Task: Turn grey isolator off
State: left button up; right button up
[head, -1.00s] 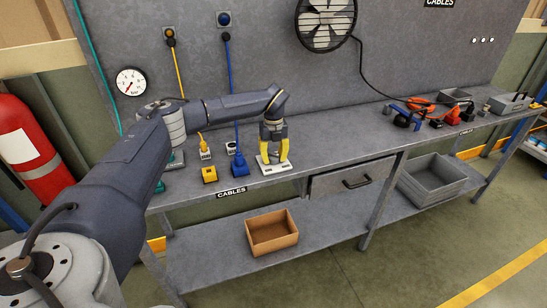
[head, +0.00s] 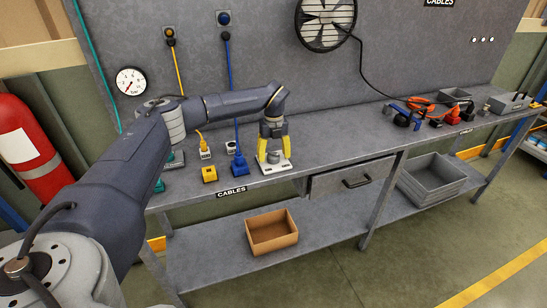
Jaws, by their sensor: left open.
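My left gripper (head: 272,154) has yellow fingers and points down over a white plate (head: 274,167) near the front edge of the bench. Its fingers are apart. A grey round knob-like part (head: 273,156) on the plate shows between the fingers; it looks like the grey isolator. I cannot tell whether the fingers touch it, and I cannot read its position. My right gripper is not in view.
A fan (head: 326,22) is on the back panel. The bench (head: 340,138) right of the gripper is clear up to several tools.

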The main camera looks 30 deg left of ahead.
aim_at(274, 153)
pick_arm(q)
notch_tip(274, 153, up, 11)
dwell(0.4)
jog(key=shift+d, duration=0.1)
dwell(0.3)
